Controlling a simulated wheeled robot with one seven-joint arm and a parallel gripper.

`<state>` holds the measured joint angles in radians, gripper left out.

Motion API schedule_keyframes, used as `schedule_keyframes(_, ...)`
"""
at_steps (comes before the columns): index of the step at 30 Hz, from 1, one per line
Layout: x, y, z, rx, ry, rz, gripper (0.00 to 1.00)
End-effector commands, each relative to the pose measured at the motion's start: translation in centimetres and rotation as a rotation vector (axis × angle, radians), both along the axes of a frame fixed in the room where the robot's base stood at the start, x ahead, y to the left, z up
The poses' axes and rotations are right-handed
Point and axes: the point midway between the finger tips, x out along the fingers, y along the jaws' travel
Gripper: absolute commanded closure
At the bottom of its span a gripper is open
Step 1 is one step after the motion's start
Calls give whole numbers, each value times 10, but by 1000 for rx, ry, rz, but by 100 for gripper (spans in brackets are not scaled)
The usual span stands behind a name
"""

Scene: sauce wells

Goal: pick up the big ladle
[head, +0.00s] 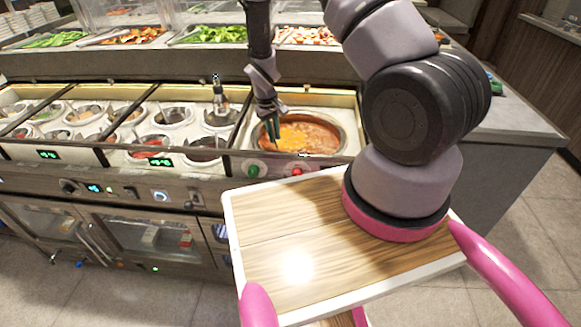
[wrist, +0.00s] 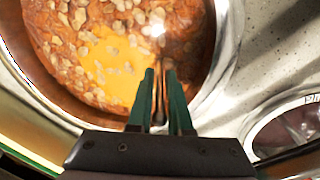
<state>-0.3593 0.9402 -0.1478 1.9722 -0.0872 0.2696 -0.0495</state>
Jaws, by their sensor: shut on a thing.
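My gripper (head: 271,128) reaches down into the large round well of orange-red stew (head: 312,138), at its left side. In the wrist view the green fingers of my gripper (wrist: 162,78) are close together over the stew (wrist: 75,60). A thin, dark upright piece of the big ladle (wrist: 160,98) shows between them, and they are shut on it. The ladle's bowl cannot be made out; the fingers and the stew hide most of it. In the head view the ladle is hidden by my gripper.
Several smaller sauce wells (head: 172,116) lie left of the stew, one with an upright dispenser-like item (head: 220,95). Food trays (head: 208,35) stand behind. A green knob (head: 253,171) and a red knob (head: 297,171) are on the counter front. The metal rim (wrist: 222,60) curves beside my fingers.

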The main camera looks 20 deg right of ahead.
Motion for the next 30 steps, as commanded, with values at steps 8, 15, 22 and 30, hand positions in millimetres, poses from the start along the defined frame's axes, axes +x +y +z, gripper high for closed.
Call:
schedule_keyframes(8, 0, 0, 0, 0, -1, 0, 100)
schedule_keyframes(15, 2, 1, 26, 1, -5, 0, 100)
schedule_keyframes(22, 1, 0, 73, 2, -4, 0, 100)
schedule_keyframes(30, 0, 0, 99, 0, 1, 1, 100)
